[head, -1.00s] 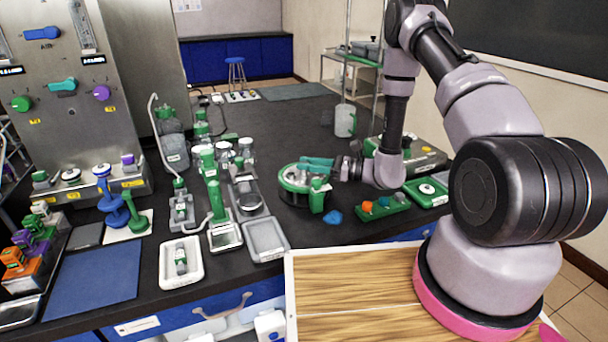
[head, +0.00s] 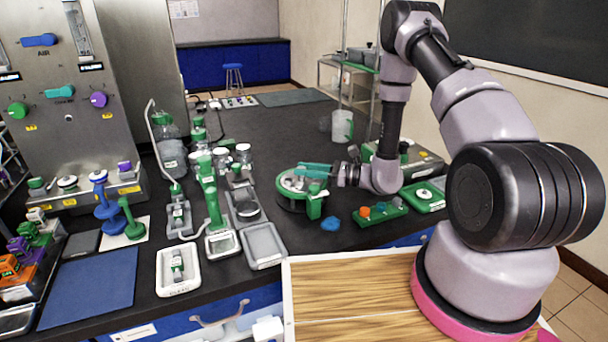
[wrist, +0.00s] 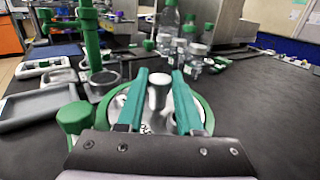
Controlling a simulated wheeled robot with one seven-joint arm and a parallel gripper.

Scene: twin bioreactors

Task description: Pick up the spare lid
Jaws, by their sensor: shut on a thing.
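The spare lid appears to be the round, pale metallic disc with an upright knob (wrist: 159,90), seen between my fingers in the wrist view. It lies inside a green round stand (head: 290,204) on the black bench in the head view. My gripper (head: 302,168) reaches in from the right, low over the stand. Its two teal fingers (wrist: 160,76) are on either side of the knob and shut on it. The disc's near part is hidden by the gripper body in the wrist view. I cannot tell whether the lid is clear of the stand.
A grey tray (head: 263,262) and a green post stand (head: 212,200) are left of the round stand. A blue object (head: 330,224) and a green rack (head: 379,214) are at its right front. Glass bottles (wrist: 170,18) stand beyond in the wrist view. The bench behind is mostly clear.

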